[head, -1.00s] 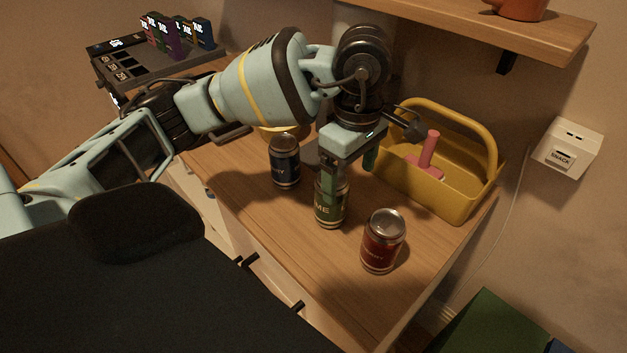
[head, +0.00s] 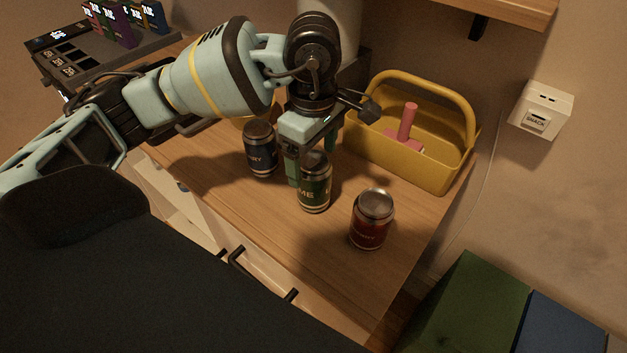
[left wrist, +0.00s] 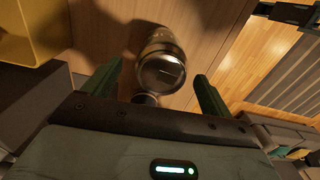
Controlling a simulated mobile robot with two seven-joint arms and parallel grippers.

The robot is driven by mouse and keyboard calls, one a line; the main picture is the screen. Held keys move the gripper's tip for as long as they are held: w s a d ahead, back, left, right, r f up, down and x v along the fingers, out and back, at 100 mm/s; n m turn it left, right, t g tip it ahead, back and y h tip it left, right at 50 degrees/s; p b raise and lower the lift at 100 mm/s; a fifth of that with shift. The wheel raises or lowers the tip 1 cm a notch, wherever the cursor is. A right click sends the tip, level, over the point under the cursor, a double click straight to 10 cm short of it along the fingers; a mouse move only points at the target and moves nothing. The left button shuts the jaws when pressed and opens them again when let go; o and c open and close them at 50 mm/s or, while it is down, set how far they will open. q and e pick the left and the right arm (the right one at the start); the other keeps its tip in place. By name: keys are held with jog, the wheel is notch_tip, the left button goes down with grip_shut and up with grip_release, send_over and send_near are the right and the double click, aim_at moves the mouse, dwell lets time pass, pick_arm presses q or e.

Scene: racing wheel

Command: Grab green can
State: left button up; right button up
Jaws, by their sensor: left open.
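The green can (head: 316,188) stands upright on the wooden counter, between a dark blue can and a red can in the head view. My left gripper (head: 312,168) is open, pointing down at the green can. One finger hangs in front of the can's left side, the other behind it, covering part of the can. In the left wrist view, a silver can top (left wrist: 160,72) lies between the two spread fingers of my left gripper (left wrist: 160,76). I cannot tell whether either finger touches the can. My right gripper is not in view.
The dark blue can (head: 260,147) stands close to the left and the red can (head: 371,220) to the front right. A yellow caddy (head: 440,172) with a pink-handled item (head: 408,126) stands behind. A shelf (head: 520,12) overhangs the back. Clear counter lies in front.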

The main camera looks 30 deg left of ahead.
pick_arm(q)
jog(key=shift+f, duration=0.5)
notch_tip(320, 180, down, 4)
jog(key=shift+s+d+f+p, duration=0.1)
jog(key=shift+p, duration=0.2)
jog(key=c, duration=1.3)
